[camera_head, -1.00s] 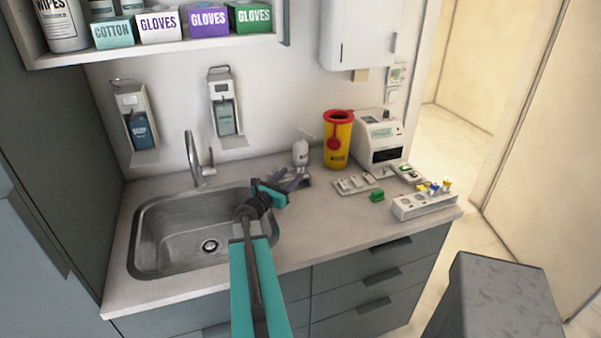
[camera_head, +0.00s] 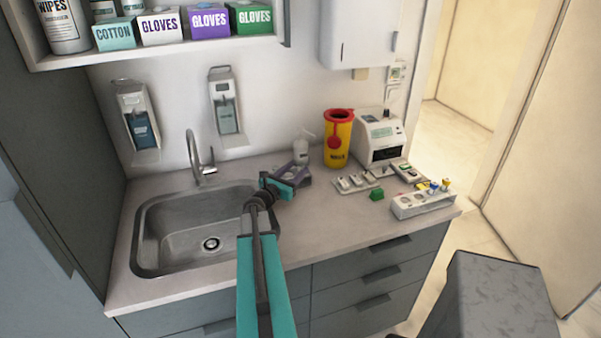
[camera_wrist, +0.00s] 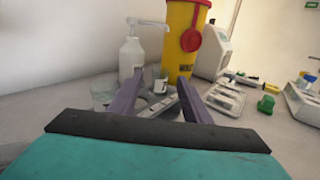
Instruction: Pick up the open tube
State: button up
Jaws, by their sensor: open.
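My gripper (camera_head: 296,176) is open over the counter, right of the sink. Its two purple fingers also show in the wrist view (camera_wrist: 162,82), spread apart with nothing clamped between them. Small pale items lie beyond the fingers there, too small to name. A white rack (camera_head: 424,205) at the counter's right end holds small tubes with blue and yellow tops (camera_head: 440,186). The rack also shows at the right edge of the wrist view (camera_wrist: 303,104). I cannot tell which tube is open. My gripper is well left of the rack.
A yellow sharps bin (camera_head: 338,145), a white pump bottle (camera_head: 302,150) and a white device (camera_head: 380,138) stand at the back. A flat tray of small items (camera_head: 357,183) and a green block (camera_head: 377,194) lie left of the rack. The sink (camera_head: 190,235) is at left. The front counter is clear.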

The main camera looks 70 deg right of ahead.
aim_at(299, 167)
jog(key=shift+p+x, duration=0.75)
jog(key=shift+x, duration=1.25)
jog(key=shift+c, duration=0.4)
jog(key=c, duration=1)
